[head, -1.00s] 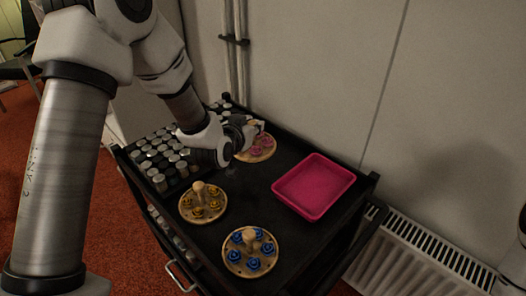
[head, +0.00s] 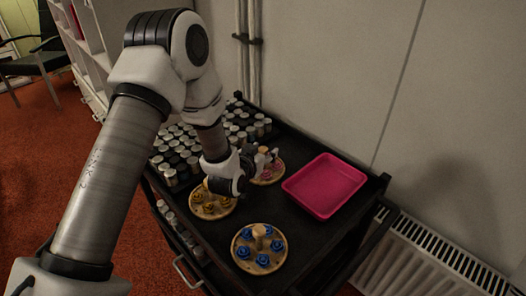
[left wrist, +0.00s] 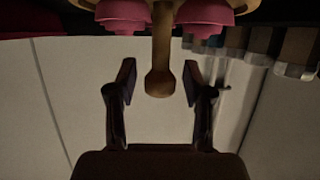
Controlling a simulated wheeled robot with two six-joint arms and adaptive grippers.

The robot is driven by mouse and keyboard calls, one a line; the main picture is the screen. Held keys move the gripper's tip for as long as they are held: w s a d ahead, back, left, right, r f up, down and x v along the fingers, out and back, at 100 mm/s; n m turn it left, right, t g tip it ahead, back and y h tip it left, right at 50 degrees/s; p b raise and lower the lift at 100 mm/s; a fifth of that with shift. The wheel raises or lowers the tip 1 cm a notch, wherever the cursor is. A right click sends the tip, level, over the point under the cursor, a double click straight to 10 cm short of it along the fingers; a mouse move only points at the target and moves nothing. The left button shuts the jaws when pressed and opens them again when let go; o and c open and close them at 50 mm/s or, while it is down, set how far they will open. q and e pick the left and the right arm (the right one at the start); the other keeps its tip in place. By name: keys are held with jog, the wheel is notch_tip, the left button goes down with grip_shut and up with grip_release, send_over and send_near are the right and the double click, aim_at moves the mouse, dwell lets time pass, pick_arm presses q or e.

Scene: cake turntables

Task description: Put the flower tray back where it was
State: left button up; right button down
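Three round wooden flower trays with central knobs stand on the black cart. The pink-flower tray (head: 268,180) is by my left gripper (head: 263,158). The yellow-flower tray (head: 208,212) is partly hidden under my left wrist. The blue-flower tray (head: 257,262) is clear at the front. In the left wrist view, the open fingers of my left gripper (left wrist: 158,82) stand on either side of a wooden knob (left wrist: 158,84), with gaps on both sides. Pink flowers (left wrist: 122,14) show at the top of that view. My right gripper is out of view.
A magenta rectangular tray (head: 326,210) lies right of the flower trays on the cart top (head: 300,235). Many small lidded jars (head: 175,150) fill the cart's back left. The wall and a radiator (head: 425,262) bound the cart's back and right.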

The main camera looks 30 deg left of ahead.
pick_arm(q)
jog(key=shift+s+r, duration=0.2)
jog(key=shift+r, duration=0.05)
jog(key=v, duration=1.1)
jog(key=shift+s+p, duration=0.35)
jog(key=shift+p, duration=0.1)
jog(key=shift+r, duration=0.15)
